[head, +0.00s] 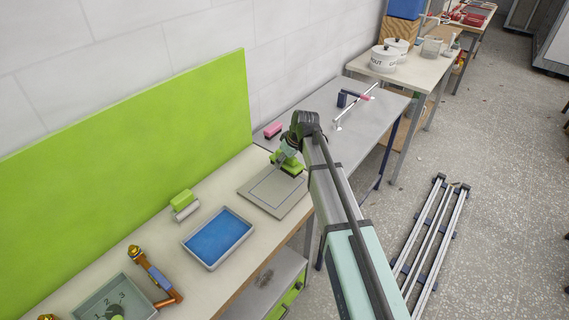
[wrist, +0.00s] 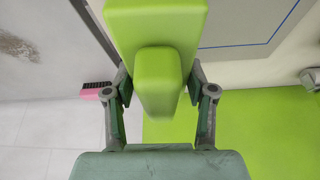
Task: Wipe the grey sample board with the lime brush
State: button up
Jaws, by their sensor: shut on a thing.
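My gripper (head: 289,151) is shut on the lime brush (head: 293,167), which is over the far right part of the grey sample board (head: 262,204). In the wrist view the fingers (wrist: 158,92) stand on both sides of the brush's raised handle, and its broad lime body (wrist: 155,24) reaches to the top edge. The board also shows there (wrist: 222,40), with a thin blue outline. The brush's underside is hidden, so I cannot tell whether it touches the board.
The board lies on a beige bench (head: 215,192) against a lime panel (head: 130,130). A pink brush (head: 273,130) lies on the adjoining grey table (head: 330,135).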

jog(key=shift+r+p, duration=0.8)
jog(key=shift+r, duration=1.3)
